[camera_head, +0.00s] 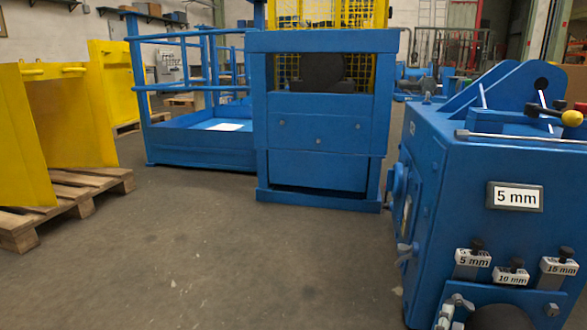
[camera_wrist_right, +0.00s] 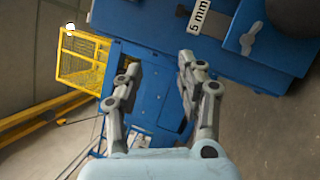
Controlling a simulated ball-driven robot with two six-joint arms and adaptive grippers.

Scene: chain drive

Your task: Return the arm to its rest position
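My right gripper (camera_wrist_right: 160,70) shows in the right wrist view. Its two grey fingers are spread apart with nothing between them. Blue machinery shows behind the gap, and I see no contact with it. My left gripper and arm are not in view. The blue machine (camera_head: 455,165) stands at the right of the head view and at the top of the right wrist view (camera_wrist_right: 150,22). It has a framed 5 mm sign (camera_head: 515,196).
White labels marked 5 mm (camera_head: 473,258), 10 mm (camera_head: 511,277) and 15 mm (camera_head: 559,266) sit on the machine's front. A yellow-knobbed lever (camera_head: 572,118) is on top. A blue frame (camera_head: 320,130) stands ahead, yellow panels on a pallet (camera_head: 75,195) at left. The middle floor is clear.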

